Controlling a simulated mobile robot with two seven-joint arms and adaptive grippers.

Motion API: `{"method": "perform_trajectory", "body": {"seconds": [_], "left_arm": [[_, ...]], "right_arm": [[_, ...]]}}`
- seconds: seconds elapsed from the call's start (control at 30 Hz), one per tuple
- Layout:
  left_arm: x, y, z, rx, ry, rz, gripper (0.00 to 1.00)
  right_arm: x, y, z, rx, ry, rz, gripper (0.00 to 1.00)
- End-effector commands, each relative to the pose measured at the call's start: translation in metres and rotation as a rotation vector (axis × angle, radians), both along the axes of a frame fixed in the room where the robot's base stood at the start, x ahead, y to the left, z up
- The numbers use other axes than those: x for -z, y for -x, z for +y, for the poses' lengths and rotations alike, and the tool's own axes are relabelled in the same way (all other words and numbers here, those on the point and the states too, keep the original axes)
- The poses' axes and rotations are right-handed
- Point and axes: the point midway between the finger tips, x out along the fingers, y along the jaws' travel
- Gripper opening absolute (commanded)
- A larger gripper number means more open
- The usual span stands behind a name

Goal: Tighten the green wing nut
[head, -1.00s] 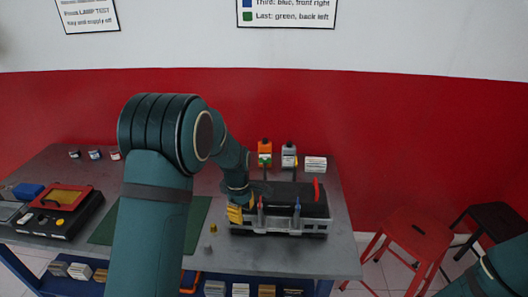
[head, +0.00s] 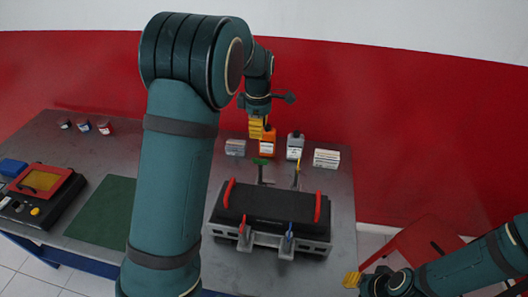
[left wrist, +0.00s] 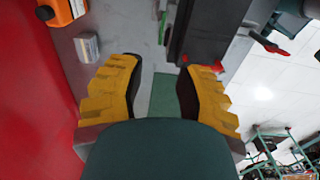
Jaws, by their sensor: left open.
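The green wing nut (head: 261,161) sits on a dark upright stud at the back left of the engine part (head: 270,205). A yellow wing nut (head: 297,170) is at the back right, a red one (head: 243,228) at the front left and a blue one (head: 289,234) at the front right. My left gripper (head: 257,128) is open and empty, above and behind the green wing nut, in front of the orange bottle. Its spread yellow fingers show in the left wrist view (left wrist: 158,95). My right gripper (head: 352,279) is at the lower right, its opening unclear.
The orange bottle (head: 267,146), a grey bottle (head: 295,147) and small boxes (head: 326,158) stand along the bench's back edge. Two red handles rise from the engine part. A green mat (head: 103,212) lies left. A red stool (head: 420,245) stands right of the bench.

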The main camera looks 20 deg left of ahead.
Motion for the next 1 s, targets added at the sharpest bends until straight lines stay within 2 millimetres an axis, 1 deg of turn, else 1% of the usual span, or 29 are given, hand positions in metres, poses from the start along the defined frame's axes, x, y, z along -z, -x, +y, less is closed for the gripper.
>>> {"method": "perform_trajectory", "body": {"seconds": [0.17,0.4,0.6,0.8,1.0], "left_arm": [[0.026,0.001,0.0,0.001,-0.001,0.005,0.34],[0.073,0.001,0.0,0.0,-0.001,0.005,0.34],[0.109,0.001,0.0,0.0,0.0,0.005,0.34],[0.129,0.001,0.0,0.001,0.0,0.002,0.34],[0.134,0.0,0.0,0.001,0.0,0.001,0.34]], "right_arm": [[0.002,0.0,0.0,0.0,0.0,0.0,0.34],[0.004,0.0,0.0,0.001,0.0,-0.001,0.34],[0.005,0.0,0.0,0.0,0.001,-0.001,0.34],[0.006,0.0,0.0,0.0,0.001,-0.001,0.34],[0.006,0.0,0.0,0.0,0.001,-0.001,0.34]]}}
